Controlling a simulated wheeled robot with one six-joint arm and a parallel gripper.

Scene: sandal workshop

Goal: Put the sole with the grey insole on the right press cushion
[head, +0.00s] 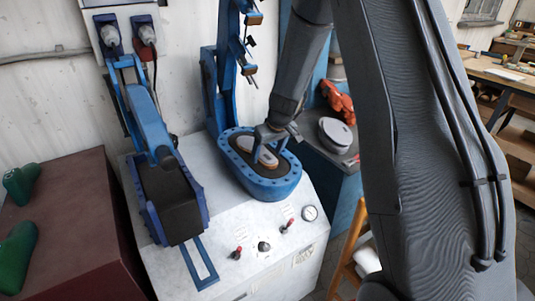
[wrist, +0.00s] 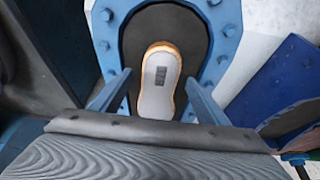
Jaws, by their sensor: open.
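The sole with the grey insole (head: 268,157) lies flat on the dark right press cushion (head: 270,177), inside the blue oval frame. In the wrist view the sole (wrist: 160,82) shows a pale grey top with a dark label and a tan edge. The dark cushion (wrist: 188,30) surrounds its far end. My gripper (head: 270,145) is over the cushion, pointing down. Its two blue fingers (wrist: 159,78) stand apart on either side of the sole, with gaps visible between them and its edges. The near end of the sole is partly hidden by my gripper's body.
The left press (head: 172,205) has a dark block in a blue frame. Green shoe lasts (head: 17,258) lie far left.

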